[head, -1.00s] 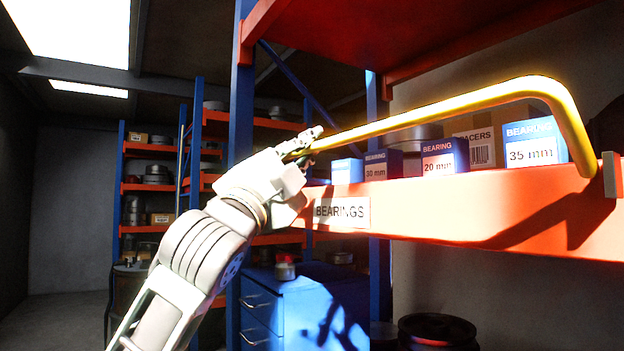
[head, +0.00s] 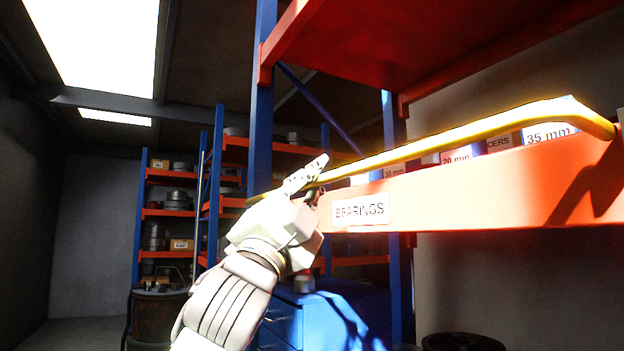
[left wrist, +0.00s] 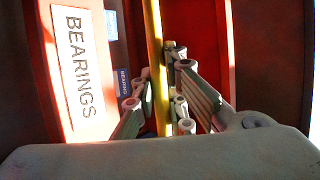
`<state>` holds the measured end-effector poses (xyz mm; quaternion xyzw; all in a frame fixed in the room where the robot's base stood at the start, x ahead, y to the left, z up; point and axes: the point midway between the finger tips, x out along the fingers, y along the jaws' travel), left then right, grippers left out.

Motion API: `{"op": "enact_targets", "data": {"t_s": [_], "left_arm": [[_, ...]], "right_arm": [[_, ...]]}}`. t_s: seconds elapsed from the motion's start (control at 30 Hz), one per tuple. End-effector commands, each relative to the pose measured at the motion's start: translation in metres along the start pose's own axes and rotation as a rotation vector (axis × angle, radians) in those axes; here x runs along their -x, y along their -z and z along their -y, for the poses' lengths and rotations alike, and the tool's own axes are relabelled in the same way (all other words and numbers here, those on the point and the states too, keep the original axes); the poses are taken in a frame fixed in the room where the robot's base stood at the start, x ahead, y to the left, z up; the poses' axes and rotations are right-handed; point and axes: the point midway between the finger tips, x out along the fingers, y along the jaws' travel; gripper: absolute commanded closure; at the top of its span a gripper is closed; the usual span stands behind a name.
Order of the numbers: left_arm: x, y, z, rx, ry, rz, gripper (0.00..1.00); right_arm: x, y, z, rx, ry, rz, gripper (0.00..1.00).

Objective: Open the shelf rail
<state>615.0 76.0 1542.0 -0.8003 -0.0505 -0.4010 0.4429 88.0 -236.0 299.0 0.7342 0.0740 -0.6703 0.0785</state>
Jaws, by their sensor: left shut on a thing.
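The yellow shelf rail (head: 430,137) runs along the front of the orange shelf beam (head: 470,190) labelled BEARINGS. Its right end bends down to the beam. It now sits low, crossing in front of the bearing boxes. My left gripper (head: 312,182) is shut on the rail near its left end, just above and left of the BEARINGS label (head: 360,209). In the left wrist view the rail (left wrist: 154,60) passes between the fingers of the left gripper (left wrist: 162,100). My right gripper is not in view.
Boxes of bearings, such as the 35 mm box (head: 548,133), stand on the shelf behind the rail. A blue drawer cabinet (head: 330,320) is below the beam. Other racks (head: 175,200) stand at the back left, with open floor left of them.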

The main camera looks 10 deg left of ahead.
Motion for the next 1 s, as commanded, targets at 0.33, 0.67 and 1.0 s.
{"op": "enact_targets", "data": {"t_s": [0.33, 0.67, 1.0], "left_arm": [[0.0014, 0.0007, -0.0007, 0.005, 0.0, -0.003, 1.0], [0.0012, 0.0006, -0.0001, 0.003, 0.002, -0.003, 0.74], [0.0013, 0.0002, 0.0004, 0.0, 0.003, -0.002, 0.7]], "right_arm": [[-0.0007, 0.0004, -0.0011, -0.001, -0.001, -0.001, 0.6], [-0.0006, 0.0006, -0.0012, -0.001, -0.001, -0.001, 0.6], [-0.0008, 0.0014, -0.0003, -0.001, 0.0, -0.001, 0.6]]}}
